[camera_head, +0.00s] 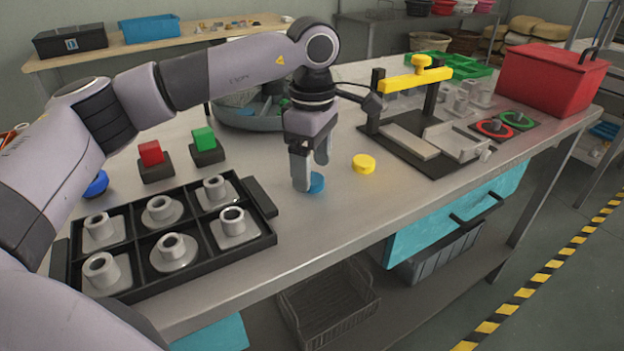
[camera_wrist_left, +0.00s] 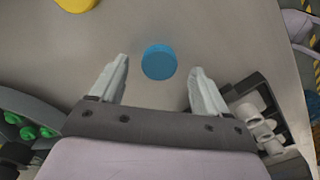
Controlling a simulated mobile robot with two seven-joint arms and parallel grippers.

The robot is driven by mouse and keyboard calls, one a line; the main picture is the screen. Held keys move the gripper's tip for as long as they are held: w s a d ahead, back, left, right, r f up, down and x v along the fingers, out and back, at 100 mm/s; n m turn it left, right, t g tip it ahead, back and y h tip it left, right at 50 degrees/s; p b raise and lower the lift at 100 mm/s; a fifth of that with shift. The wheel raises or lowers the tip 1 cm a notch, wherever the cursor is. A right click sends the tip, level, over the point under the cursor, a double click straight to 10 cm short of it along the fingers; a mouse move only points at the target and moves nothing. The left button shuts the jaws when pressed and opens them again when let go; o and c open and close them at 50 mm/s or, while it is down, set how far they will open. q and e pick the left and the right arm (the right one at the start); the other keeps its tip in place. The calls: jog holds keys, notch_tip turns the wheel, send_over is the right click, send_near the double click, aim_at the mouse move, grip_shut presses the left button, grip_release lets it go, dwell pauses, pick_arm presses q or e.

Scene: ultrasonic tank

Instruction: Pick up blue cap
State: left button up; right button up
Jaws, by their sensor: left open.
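A round blue cap (camera_head: 316,183) lies flat on the steel table near its front edge. My left gripper (camera_head: 312,184) points down over it, and one finger hides part of the cap in the head view. In the left wrist view the whole cap (camera_wrist_left: 159,62) shows between and slightly beyond the two spread fingertips of the left gripper (camera_wrist_left: 160,80). The gripper is open and touches neither side of the cap. My right gripper is not in view.
A yellow cap (camera_head: 363,164) lies to the right. A black tray (camera_head: 262,237) of metal parts stands left. A round grey bin (camera_head: 240,122) is behind, and a yellow-handled fixture (camera_head: 418,82) stands to the right. Bare table surrounds the blue cap.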

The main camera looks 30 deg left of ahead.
pick_arm(q)
jog(key=shift+f, duration=0.9)
jog(key=c, duration=1.1)
jog(key=shift+r, duration=0.15)
